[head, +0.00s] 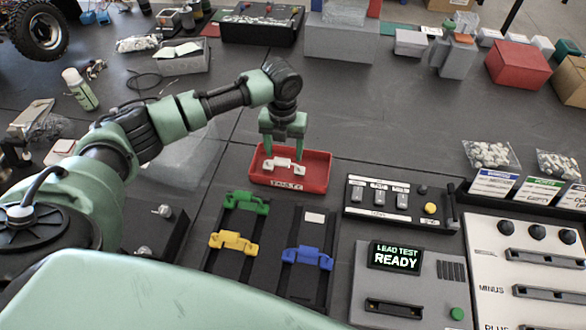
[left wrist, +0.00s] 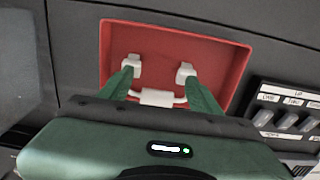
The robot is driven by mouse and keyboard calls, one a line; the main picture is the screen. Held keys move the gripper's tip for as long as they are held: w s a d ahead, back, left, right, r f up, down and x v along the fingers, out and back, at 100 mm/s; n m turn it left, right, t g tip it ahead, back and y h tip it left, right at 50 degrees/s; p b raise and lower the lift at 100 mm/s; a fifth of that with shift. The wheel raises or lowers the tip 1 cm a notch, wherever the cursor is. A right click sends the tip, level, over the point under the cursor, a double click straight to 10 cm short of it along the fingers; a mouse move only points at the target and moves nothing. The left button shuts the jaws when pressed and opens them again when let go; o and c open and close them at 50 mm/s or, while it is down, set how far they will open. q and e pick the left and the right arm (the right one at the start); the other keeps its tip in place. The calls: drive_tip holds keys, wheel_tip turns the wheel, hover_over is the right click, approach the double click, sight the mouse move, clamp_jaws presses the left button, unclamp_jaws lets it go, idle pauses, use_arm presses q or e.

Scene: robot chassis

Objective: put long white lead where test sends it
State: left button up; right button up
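A white lead (head: 283,162) lies in a red tray (head: 318,173) in the head view. In the left wrist view it shows two end plugs and a thicker white middle piece (left wrist: 157,97). My left gripper (head: 283,140) points down over the tray. In the left wrist view its green fingers (left wrist: 163,86) are spread apart, with the lead's middle piece between them; contact cannot be told. The grey lead tester (head: 440,270) at the front has a screen (head: 396,257) reading "LEAD TEST READY", a slot (head: 394,308) and a green button (head: 457,313). My right gripper is not in view.
A black rack (head: 235,265) holds green, yellow and blue leads. A switch box (head: 400,203) with a yellow button stands right of the tray. A pale panel (head: 500,260) with knobs and slots, one marked MINUS, is at far right. Bare table lies behind the tray.

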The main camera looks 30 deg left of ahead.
use_arm(q)
wheel_tip(320, 180, up, 8)
drive_tip(key=b, duration=0.1)
idle(0.4)
drive_tip(key=shift+f, duration=0.2)
